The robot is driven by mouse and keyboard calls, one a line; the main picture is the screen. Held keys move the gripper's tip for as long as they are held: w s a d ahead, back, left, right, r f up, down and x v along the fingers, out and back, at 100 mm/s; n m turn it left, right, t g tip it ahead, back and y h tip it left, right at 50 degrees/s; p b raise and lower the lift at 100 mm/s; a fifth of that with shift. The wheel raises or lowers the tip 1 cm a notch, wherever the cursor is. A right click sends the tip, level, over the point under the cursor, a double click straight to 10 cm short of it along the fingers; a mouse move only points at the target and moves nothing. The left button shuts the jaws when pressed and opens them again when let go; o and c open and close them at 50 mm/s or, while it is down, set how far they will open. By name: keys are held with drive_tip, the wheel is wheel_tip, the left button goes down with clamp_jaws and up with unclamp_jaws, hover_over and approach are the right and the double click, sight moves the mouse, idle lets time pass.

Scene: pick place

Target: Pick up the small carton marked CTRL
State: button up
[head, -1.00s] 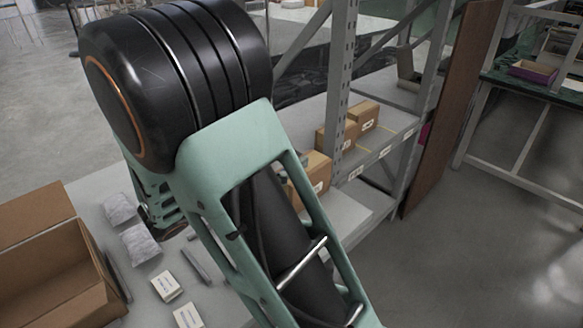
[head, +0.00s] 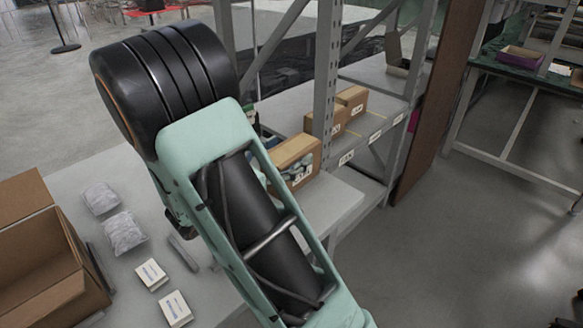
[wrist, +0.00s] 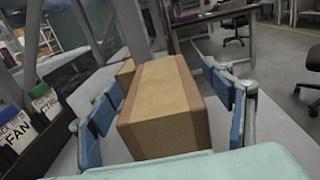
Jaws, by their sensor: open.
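A brown carton (wrist: 165,105) stands between the blue-padded fingers of my open gripper (wrist: 166,92) in the wrist view. A gap shows beside the carton at the right finger; contact on the left is hard to judge. In the head view this carton (head: 293,150) sits nearest on the grey shelf, partly hidden by my arm and fingers. A marking on its front is partly covered and I cannot read it. Two more cartons (head: 351,99) stand farther along the shelf, with small unreadable labels.
A grey shelf post (head: 326,80) rises by the cartons. An open cardboard box (head: 40,250), bagged items (head: 122,232) and small white boxes (head: 174,308) lie on the left table.

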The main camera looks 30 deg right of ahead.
drive_tip(key=shift+x, duration=0.85)
drive_tip(key=shift+c, duration=0.3)
drive_tip(key=c, duration=1.6)
drive_tip(key=shift+r, duration=0.1)
